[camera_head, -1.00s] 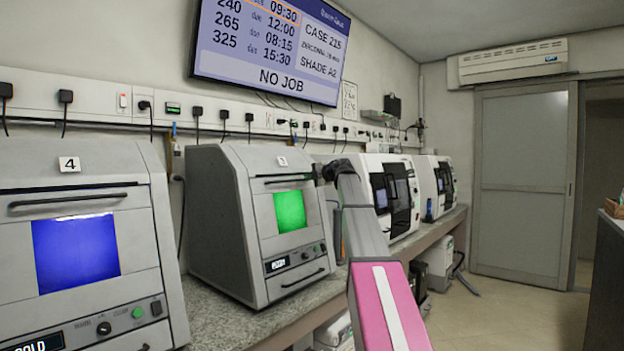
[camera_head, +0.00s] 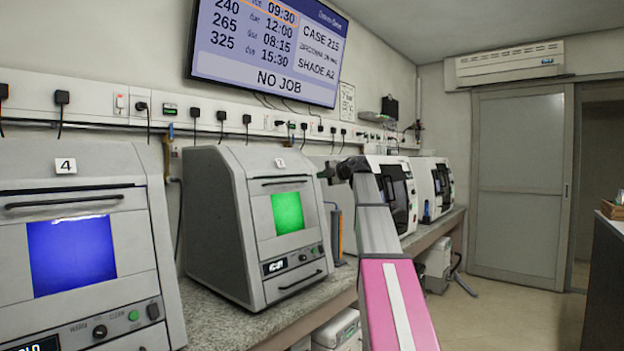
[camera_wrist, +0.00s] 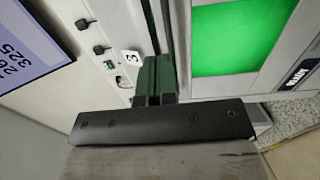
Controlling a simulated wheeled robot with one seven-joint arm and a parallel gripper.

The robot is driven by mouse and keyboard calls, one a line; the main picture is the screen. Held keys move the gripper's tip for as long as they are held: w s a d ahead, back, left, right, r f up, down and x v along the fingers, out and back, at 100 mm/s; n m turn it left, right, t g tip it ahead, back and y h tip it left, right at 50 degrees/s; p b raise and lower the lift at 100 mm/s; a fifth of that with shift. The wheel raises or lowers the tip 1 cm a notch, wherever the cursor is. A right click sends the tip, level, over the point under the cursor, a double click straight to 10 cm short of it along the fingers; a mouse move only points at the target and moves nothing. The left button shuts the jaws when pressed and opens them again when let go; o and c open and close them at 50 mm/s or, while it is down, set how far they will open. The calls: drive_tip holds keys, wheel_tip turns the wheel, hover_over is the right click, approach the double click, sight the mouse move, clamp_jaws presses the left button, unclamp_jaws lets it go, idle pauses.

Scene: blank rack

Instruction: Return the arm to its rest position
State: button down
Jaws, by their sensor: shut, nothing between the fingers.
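My arm reaches up from the lower right of the head view, with a pink and white link and a grey link. My gripper (camera_head: 326,173) is at the end of the dark wrist, in front of the bench and close to the right side of the machine with the green window (camera_head: 248,225). In the wrist view my gripper (camera_wrist: 157,75) shows two dark green fingers side by side, shut and empty. They point toward the machine marked 3 (camera_wrist: 292,87), whose green window is at the upper right. I cannot tell the exact gap between the fingers and the machine.
Machine 4 (camera_head: 75,176) with a blue window stands at the left on the bench (camera_head: 215,310). White machines (camera_head: 433,187) stand farther along it. A wall screen (camera_head: 268,45) hangs above. Open floor (camera_head: 500,315) lies at the right, before a grey door (camera_head: 518,185) and a dark counter (camera_head: 607,270).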

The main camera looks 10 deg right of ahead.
drive_tip(key=s+d+f+m+h, duration=0.1)
drive_tip(key=s+f+m+h, duration=0.2)
drive_tip(key=f+m+h, duration=0.75)
drive_tip(key=s+d+f+m+y, duration=0.1)
drive_tip(key=s+f+m, duration=0.3)
drive_tip(key=f, duration=1.4)
drive_tip(key=s+d+f+m+h, duration=0.1)
drive_tip(key=s+f+m+h, duration=0.1)
drive_tip(key=f+m+h, duration=0.9)
drive_tip(key=s+a+f+g+y, duration=0.3)
drive_tip(key=s+a+f+g, duration=0.1)
drive_tip(key=s+f, duration=0.5)
drive_tip(key=s+a+f+g+y, duration=0.4)
drive_tip(key=s+a+f, duration=0.1)
drive_tip(key=s+f, duration=0.4)
drive_tip(key=s+a+f+g+y, duration=0.3)
drive_tip(key=s+a+f+g, duration=0.1)
drive_tip(key=s+f, duration=0.6)
drive_tip(key=shift+a+f+g+y, duration=0.3)
drive_tip(key=shift+f+y, duration=0.05)
drive_tip(key=shift+f, duration=0.35)
